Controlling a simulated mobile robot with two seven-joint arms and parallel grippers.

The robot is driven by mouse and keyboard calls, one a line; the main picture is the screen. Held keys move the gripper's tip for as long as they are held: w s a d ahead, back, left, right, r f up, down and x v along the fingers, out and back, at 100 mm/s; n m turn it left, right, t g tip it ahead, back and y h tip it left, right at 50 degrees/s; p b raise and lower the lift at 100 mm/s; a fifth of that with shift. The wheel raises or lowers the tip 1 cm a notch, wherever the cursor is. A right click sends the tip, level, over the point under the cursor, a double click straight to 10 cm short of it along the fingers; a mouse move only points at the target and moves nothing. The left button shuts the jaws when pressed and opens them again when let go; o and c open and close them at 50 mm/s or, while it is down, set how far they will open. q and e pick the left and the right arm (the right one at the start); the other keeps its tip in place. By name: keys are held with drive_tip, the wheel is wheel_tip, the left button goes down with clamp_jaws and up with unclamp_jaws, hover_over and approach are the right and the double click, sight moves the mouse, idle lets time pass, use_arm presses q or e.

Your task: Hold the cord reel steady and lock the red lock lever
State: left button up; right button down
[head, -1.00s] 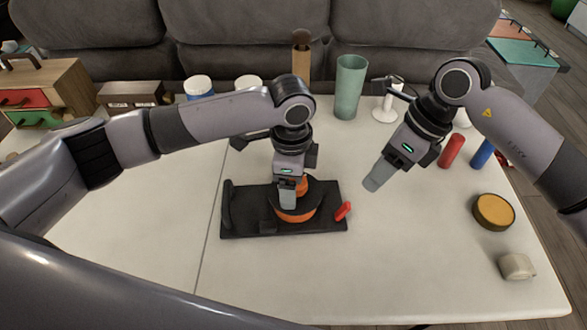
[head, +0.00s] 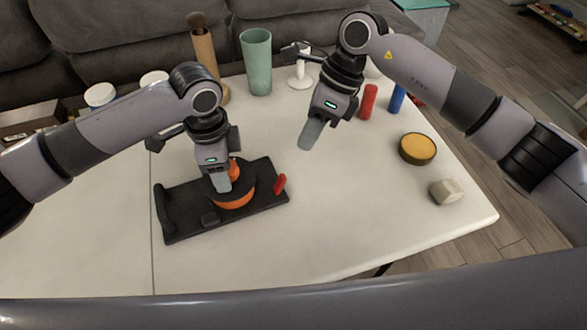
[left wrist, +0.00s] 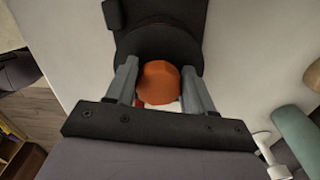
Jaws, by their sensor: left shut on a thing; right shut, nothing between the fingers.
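The cord reel (head: 235,200), orange with a dark top disc, sits on a black base board (head: 185,227) with an upright black handle at its left end. My left gripper (head: 221,186) is over the reel and shut on its orange knob; the knob (left wrist: 158,82) shows between the fingers in the left wrist view. The red lock lever (head: 280,184) stands at the right end of the board, tilted. My right gripper (head: 308,143) is shut and empty, above the table, up and to the right of the lever and apart from it.
A green cup (head: 257,62), a brown holder with a brush (head: 206,55) and a white stand (head: 300,76) are along the back. Red (head: 368,101) and blue (head: 396,98) cylinders, a yellow-topped round tin (head: 417,149) and a pale block (head: 446,191) lie right. The front table is clear.

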drive_tip(key=d+f+n+g+y, duration=0.1)
drive_tip(key=d+f+n+y, duration=0.1)
drive_tip(key=d, duration=0.1)
drive_tip(key=w+d+f+n+y, duration=0.1)
drive_tip(key=d+f+n+y, duration=0.1)
drive_tip(key=d, duration=0.1)
drive_tip(key=w+d+f+n+g+y, duration=0.1)
drive_tip(key=d+f+n+y, duration=0.1)
drive_tip(key=d+y, duration=0.1)
drive_tip(key=shift+w+d+f+g, duration=0.2)
drive_tip(key=shift+d+f+g, duration=0.1)
drive_tip(key=shift+d, duration=0.25)
use_arm(q)
drive_tip(key=shift+r, duration=0.1)
use_arm(e)
drive_tip(key=shift+d+f+n+y, duration=0.3)
drive_tip(key=shift+d+n+y, duration=0.2)
drive_tip(key=shift+d+y, duration=0.1)
drive_tip(key=shift+s+a, duration=0.1)
approach(280, 184)
drive_tip(key=f, duration=0.3)
drive_tip(key=shift+s+f, duration=0.25)
drive_tip(key=shift+f, duration=0.15)
drive_tip(key=a, duration=0.1)
drive_tip(key=s+a, duration=0.1)
drive_tip(key=shift+a+r, duration=0.3)
drive_tip(key=shift+s+a+r, duration=0.15)
drive_tip(key=shift+a+r, duration=0.15)
drive_tip(key=shift+a, duration=0.35)
